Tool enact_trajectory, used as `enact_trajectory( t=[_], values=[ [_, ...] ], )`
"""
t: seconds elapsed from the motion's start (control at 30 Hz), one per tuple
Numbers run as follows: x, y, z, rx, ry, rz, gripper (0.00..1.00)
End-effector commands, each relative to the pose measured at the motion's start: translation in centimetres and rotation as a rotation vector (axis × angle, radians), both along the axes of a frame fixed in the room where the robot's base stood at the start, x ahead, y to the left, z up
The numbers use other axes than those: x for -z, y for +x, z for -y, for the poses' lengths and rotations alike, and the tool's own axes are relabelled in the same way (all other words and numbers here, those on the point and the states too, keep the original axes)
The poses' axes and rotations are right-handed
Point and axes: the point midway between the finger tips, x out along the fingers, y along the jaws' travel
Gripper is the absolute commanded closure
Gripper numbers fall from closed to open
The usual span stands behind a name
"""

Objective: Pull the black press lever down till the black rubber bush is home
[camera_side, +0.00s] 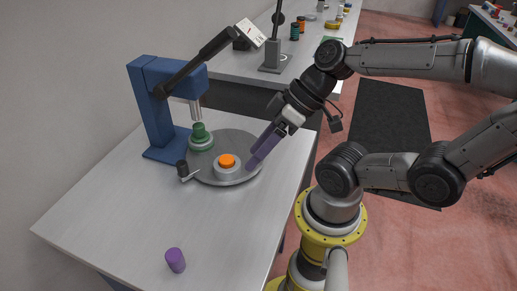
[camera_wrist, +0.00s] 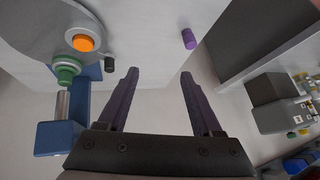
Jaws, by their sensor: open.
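The black press lever (camera_side: 207,52) is raised, slanting up to the right from the head of the blue press (camera_side: 150,105). The press also shows in the wrist view (camera_wrist: 60,137). Its metal ram (camera_side: 195,108) is just above a green piece (camera_side: 200,132) in a pale ring on the grey turntable (camera_side: 240,146). I cannot make out a black bush under the ram; a black cylinder (camera_side: 182,168) stands at the turntable's front-left edge on a short metal arm. My gripper (camera_side: 258,157) is open and empty by the turntable's right side, apart from the lever.
An orange piece (camera_side: 227,160) sits in another holder on the turntable. A purple cylinder (camera_side: 175,260) stands on the front of the light table (camera_side: 110,215). A lamp-like stand (camera_side: 274,50) and small jars are on the bench behind. The table's front left is clear.

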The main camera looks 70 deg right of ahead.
Motion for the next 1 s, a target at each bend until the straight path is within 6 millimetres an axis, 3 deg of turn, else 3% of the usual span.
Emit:
enact_trajectory(
  t=[0.43, 0.57, 1.0],
  values=[
    [-0.6, -0.7, -0.2, 0.010, 0.023, -0.052, 0.33],
    [-4.5, -0.3, 0.9, 0.001, -0.023, -0.075, 0.33],
    [-22.2, 3.1, 8.0, 0.079, -0.302, -0.154, 0.33]
  ],
)
